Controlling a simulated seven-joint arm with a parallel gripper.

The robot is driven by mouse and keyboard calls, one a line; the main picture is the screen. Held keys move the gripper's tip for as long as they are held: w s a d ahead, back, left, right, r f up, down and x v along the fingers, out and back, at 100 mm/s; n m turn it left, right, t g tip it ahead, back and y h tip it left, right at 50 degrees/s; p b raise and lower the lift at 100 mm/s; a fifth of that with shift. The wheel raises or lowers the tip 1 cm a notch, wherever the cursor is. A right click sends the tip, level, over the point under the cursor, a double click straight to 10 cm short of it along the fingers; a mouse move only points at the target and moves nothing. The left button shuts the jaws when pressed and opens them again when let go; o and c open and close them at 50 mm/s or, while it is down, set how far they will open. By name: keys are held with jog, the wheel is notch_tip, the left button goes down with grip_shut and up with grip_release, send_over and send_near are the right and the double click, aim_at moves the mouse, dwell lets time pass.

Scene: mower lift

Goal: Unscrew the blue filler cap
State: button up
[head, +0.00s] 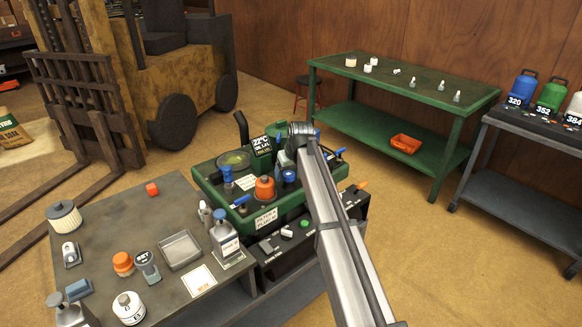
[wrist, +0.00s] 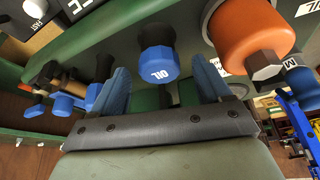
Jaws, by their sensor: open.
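A faceted blue cap marked OIL (wrist: 157,64) sits on a dark neck on the green mower deck (wrist: 130,30). The lettering appears upside down in the wrist view. In the head view a blue cap (head: 289,175) shows just right of the orange knob (head: 264,189), close to my arm's end. My gripper (wrist: 161,72) is open, with one blue finger on each side of the OIL cap in the wrist view. Gaps show between the cap and both fingers, and no contact is visible. In the head view my fingertips cannot be made out clearly.
The large orange knob (wrist: 250,36) stands close beside my right-hand finger in the wrist view. Blue-handled fittings (wrist: 62,103) lie to the left. The grey bench (head: 110,230) holds bottles, a tray and a filter. A green table (head: 425,85) stands behind.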

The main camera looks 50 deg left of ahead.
jog(key=shift+a+f, duration=0.1)
jog(key=shift+f, duration=0.2)
jog(key=c, duration=1)
jog(key=o, duration=1)
jog(key=shift+r, duration=0.15)
jog(key=a+r+v, duration=0.1)
jog(key=a+v, duration=0.1)
jog(key=v, duration=1.2)
jog(key=w+a+r+v, duration=0.1)
jog(key=a+v, duration=0.2)
jog(key=v, duration=1.1)
jog(key=shift+w+a+r, duration=0.2)
jog(key=shift+w+r, duration=0.1)
jog(key=shift+r, duration=0.1)
dwell(0.4)
